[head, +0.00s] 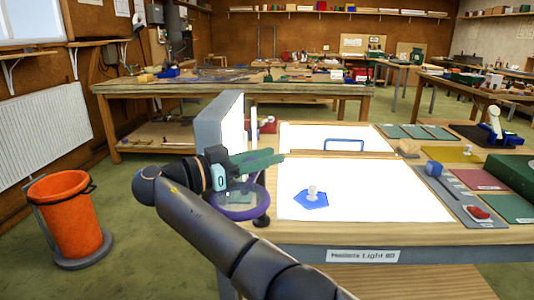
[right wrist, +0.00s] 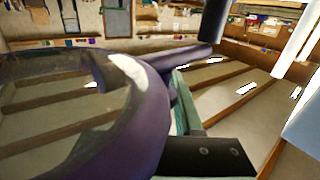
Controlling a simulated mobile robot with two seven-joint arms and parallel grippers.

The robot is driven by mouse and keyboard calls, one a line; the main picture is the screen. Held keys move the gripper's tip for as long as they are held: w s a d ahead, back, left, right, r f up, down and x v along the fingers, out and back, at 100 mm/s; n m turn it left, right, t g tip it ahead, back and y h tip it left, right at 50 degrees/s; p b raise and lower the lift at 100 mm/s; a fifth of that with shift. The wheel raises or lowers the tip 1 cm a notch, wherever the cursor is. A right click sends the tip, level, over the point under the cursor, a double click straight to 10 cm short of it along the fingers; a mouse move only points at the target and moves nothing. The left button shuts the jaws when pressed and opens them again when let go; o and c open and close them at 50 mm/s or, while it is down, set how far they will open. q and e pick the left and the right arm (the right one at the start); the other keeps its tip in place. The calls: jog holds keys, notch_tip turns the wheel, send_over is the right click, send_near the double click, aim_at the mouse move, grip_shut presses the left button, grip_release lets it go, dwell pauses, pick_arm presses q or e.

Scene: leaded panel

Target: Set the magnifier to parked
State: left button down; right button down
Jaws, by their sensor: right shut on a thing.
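The magnifier (head: 241,212) is a purple ring with a clear lens, at the left edge of the light table (head: 362,232) in the head view. In the right wrist view its purple rim (right wrist: 152,130) fills the left side, and a dark arm runs from it to the upper right. My right gripper (head: 258,163), with green fingers, is shut on the magnifier just above the ring. The exact grip point is partly hidden by the fingers. My left gripper is not in view.
A grey box with a bright face (head: 233,112) stands close behind my right gripper. A blue glass piece with a pale knob (head: 312,197) lies on the lit panel (head: 365,185). Coloured sheets and small parts fill the table's right side. An orange bin (head: 64,218) stands at left.

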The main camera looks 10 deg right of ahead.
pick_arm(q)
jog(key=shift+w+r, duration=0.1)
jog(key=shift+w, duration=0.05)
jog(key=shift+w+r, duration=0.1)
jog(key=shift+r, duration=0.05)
pick_arm(e)
jog(key=c, duration=0.6)
grip_release()
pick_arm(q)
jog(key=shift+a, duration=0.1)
